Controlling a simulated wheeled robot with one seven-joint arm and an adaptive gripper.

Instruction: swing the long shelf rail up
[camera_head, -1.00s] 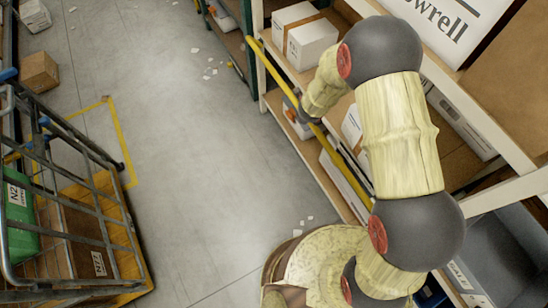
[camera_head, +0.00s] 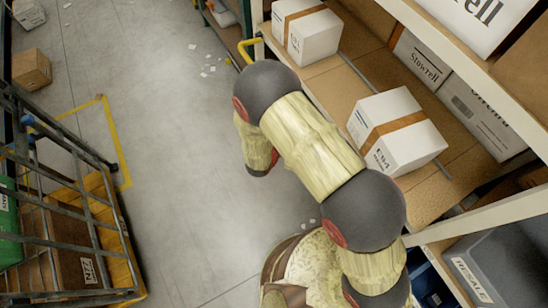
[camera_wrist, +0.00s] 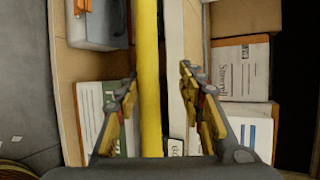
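The long shelf rail is a yellow bar. In the head view only its far, bent end (camera_head: 249,48) shows, at the front edge of the rack; my arm hides the rest. In the wrist view the rail (camera_wrist: 150,60) runs from top to bottom between the fingers of my gripper (camera_wrist: 159,73). The fingers are open, with a gap on both sides of the rail, narrower on the left. My gripper is hidden behind my arm in the head view.
White boxes with brown tape (camera_head: 306,35) (camera_head: 396,130) sit on the rack shelf (camera_head: 345,85). A grey case (camera_wrist: 97,25) and other boxes show in the wrist view. A wheeled cage cart (camera_head: 75,220) stands at left. The grey aisle floor (camera_head: 175,130) is mostly clear.

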